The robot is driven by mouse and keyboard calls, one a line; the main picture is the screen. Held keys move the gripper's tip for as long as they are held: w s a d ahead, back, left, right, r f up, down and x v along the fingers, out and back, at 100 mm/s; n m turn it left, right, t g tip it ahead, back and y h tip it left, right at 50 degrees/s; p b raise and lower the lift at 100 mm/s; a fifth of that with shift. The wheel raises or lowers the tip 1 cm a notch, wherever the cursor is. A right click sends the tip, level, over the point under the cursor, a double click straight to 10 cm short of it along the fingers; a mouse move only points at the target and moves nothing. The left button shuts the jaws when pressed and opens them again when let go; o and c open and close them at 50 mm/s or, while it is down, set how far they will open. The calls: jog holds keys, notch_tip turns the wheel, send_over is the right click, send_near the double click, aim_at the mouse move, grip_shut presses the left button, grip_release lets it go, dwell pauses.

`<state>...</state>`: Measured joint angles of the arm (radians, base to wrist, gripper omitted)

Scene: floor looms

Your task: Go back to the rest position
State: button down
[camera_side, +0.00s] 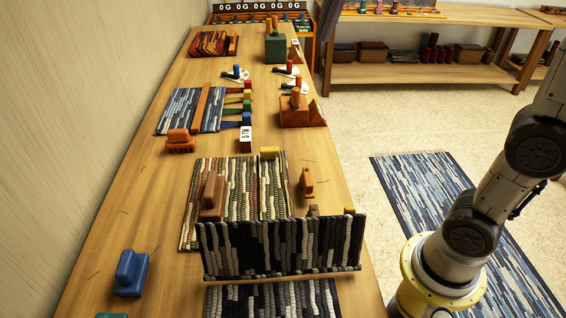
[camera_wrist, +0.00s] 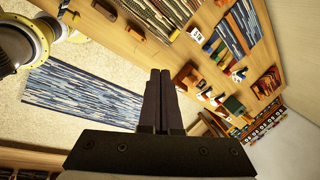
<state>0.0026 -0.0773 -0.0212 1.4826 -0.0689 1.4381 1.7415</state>
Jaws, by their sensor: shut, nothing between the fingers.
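My gripper (camera_wrist: 159,72) shows in the wrist view with its two dark fingers side by side, closed together and empty. In that view it hangs over the floor beside the long wooden table (camera_wrist: 130,42). In the side view my arm stands at the right of the table, and the gripper itself is out of the frame. The table (camera_side: 90,235) runs along the wall and carries woven mats and blocks.
A black, grey and white woven panel (camera_side: 280,247) stands upright near the table's front. A blue block (camera_side: 130,272) is at front left. A green block (camera_side: 275,48) stands far back. A blue rug (camera_side: 440,200) lies on open floor. Shelves (camera_side: 420,75) stand behind.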

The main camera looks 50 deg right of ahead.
jog(key=s+a+f+n+t, duration=0.1)
jog(key=s+f+n, duration=1.6)
jog(key=n, duration=0.3)
jog(key=shift+s+a+f+t+y, duration=0.15)
jog(key=shift+s+a+t+y, duration=0.2)
jog(key=shift+s, duration=0.2)
